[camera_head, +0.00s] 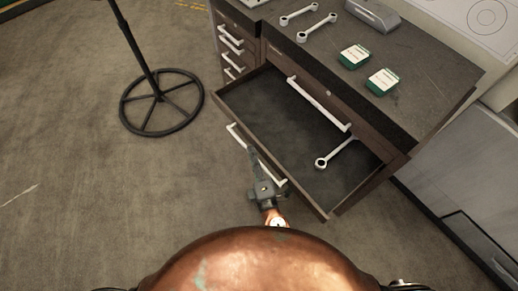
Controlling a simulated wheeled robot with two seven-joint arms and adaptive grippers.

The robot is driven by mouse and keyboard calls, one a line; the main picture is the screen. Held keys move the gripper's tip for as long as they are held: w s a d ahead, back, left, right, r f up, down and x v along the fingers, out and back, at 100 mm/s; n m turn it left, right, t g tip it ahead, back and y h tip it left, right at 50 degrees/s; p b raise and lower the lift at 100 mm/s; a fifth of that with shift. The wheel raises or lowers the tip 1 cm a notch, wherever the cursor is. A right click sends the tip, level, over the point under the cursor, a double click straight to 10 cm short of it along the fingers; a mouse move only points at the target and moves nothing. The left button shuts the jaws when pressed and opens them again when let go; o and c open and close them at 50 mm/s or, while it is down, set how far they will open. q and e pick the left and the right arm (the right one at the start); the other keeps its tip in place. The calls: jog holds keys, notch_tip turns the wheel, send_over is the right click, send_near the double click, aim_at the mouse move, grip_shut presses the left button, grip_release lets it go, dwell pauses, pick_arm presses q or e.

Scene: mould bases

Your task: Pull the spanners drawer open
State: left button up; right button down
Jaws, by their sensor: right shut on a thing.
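The spanners drawer (268,128) is pulled well out of the brown cabinet, and its dark floor shows. One silver spanner (336,153) lies inside it, towards the right end. The drawer's pale bar handle (237,135) runs along its front face. My right gripper (252,153) is at the middle of this handle, shut on it. The fingertips are small and partly hard to make out. My left gripper is not in view.
Two spanners (317,27), two green boxes (354,56) and a grey case (373,14) are on the worktop. A closed drawer's handle (319,103) sits above the open drawer. A round stand base (162,102) is on the floor at left.

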jog(key=shift+s+a, duration=0.1)
dwell(0.3)
jog(key=c, duration=1.9)
grip_release()
jog(key=shift+c, duration=0.2)
jog(key=shift+s, duration=0.1)
jog(key=v, duration=1.1)
jog(key=shift+s, duration=0.4)
